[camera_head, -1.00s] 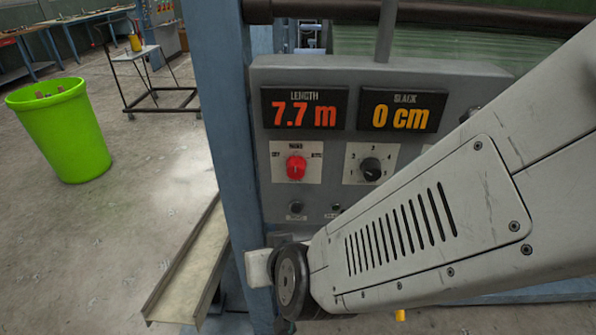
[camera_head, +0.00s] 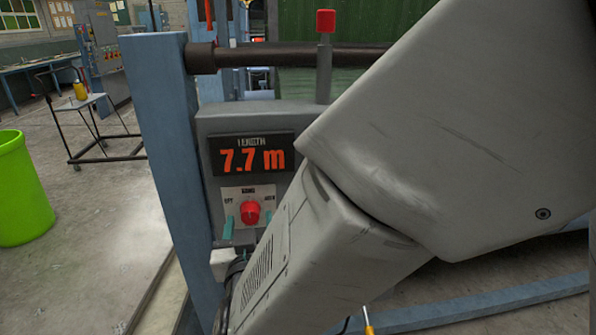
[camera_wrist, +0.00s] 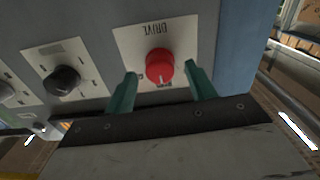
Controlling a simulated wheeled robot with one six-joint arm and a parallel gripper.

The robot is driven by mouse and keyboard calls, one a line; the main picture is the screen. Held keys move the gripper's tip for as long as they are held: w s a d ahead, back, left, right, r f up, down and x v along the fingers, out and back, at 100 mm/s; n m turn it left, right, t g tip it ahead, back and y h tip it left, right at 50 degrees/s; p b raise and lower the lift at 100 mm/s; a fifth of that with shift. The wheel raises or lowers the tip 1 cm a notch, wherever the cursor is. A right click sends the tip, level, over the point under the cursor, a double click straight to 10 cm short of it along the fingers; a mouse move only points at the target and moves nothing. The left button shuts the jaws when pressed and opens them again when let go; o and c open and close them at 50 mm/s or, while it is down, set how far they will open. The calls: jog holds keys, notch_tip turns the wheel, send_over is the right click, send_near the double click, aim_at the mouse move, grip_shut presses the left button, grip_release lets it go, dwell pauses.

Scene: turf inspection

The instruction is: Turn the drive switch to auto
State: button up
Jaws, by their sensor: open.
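The drive switch is a red round knob (camera_head: 250,213) on a white plate at the left of the grey control panel. In the wrist view the knob (camera_wrist: 160,66) appears upside down below the word DRIVE. Its pale pointer mark faces the plate's middle top label. My gripper (camera_head: 248,219) is open, with one teal finger on each side of the knob. In the wrist view both fingers of my gripper (camera_wrist: 160,74) show gaps to the knob, so they look apart from it. How deep the fingertips reach is hard to tell.
The length display (camera_head: 252,155) above the switch reads 7.7 m. A black knob (camera_wrist: 63,80) sits beside the switch plate. A blue post (camera_head: 170,150) stands close left of the panel. A red-topped lever (camera_head: 325,25) rises behind. A green bin (camera_head: 22,195) stands far left.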

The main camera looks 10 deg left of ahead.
jog(key=shift+x, duration=0.8)
jog(key=c, duration=1)
jog(key=shift+o, duration=0.2)
jog(key=shift+m, duration=0.3)
jog(key=m, duration=1.1)
jog(key=shift+m, duration=0.3)
